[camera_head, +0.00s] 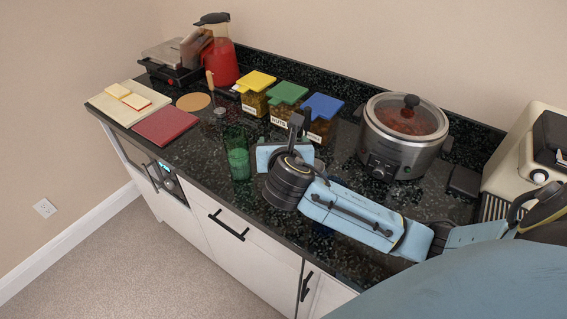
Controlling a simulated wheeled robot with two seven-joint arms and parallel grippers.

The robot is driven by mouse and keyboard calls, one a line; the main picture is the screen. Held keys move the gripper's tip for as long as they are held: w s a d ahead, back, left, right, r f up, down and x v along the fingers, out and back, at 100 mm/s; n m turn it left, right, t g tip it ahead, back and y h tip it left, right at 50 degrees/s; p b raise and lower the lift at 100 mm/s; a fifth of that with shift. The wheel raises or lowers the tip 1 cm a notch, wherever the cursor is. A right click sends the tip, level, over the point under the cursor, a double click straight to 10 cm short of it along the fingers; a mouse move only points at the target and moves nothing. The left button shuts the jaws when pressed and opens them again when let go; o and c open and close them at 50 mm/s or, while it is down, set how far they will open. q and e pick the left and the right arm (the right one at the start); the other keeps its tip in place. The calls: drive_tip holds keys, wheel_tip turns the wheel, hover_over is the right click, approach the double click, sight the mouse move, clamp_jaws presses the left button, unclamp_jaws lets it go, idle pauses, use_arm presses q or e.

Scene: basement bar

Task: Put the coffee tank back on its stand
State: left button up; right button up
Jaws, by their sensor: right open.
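My right gripper (299,130) is open over the middle of the counter, near the lidded jars, with nothing visibly held.
Jars with yellow (254,102), green (284,114) and blue (322,127) lids stand close to my right gripper. A green glass (237,158) is left of it. A slow cooker (402,140) stands behind my forearm. Boards (165,124) lie at the left.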

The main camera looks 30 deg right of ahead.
drive_tip(key=shift+r, duration=0.1)
clamp_jaws()
idle(0.4)
